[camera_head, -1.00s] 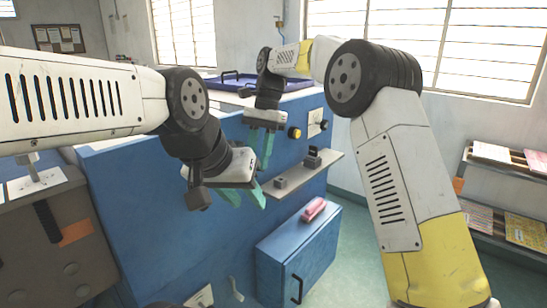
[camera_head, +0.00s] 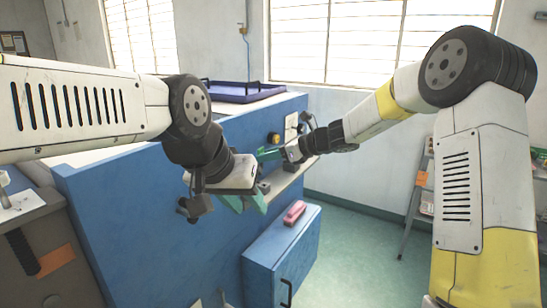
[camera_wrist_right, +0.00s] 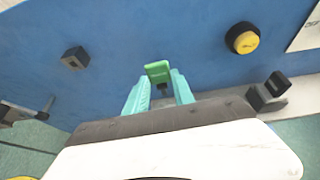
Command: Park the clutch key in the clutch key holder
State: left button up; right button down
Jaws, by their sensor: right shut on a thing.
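My right gripper (camera_head: 268,154) points left along the blue panel. In the right wrist view its teal fingers (camera_wrist_right: 158,95) are shut on a green piece with small lettering, which I take for the clutch key (camera_wrist_right: 158,71). A dark block with a square opening (camera_wrist_right: 75,57) shows to its left against the panel; it may be the clutch key holder, but I cannot tell for sure. The key is clear of that block. My left gripper (camera_head: 246,203) hangs in front of the panel with its teal fingers apart and empty.
A yellow button (camera_wrist_right: 243,38) sits on the blue panel (camera_head: 130,210). A narrow shelf bears a grey block (camera_head: 263,187) close behind my left gripper. A blue cabinet (camera_head: 285,250) with a pink item (camera_head: 294,212) on top stands below.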

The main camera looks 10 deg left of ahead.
jog(key=shift+w+d+f+m+t, duration=0.1)
jog(key=shift+w+d+m+t, duration=0.2)
jog(key=shift+t, duration=0.1)
jog(key=shift+f, duration=0.1)
jog(key=shift+f, duration=2.4)
jog(key=shift+f, duration=1.7)
jog(key=c, duration=1)
grip_release()
jog(key=v, duration=0.7)
jog(key=shift+d+r, duration=0.15)
jog(key=shift+d, duration=0.2)
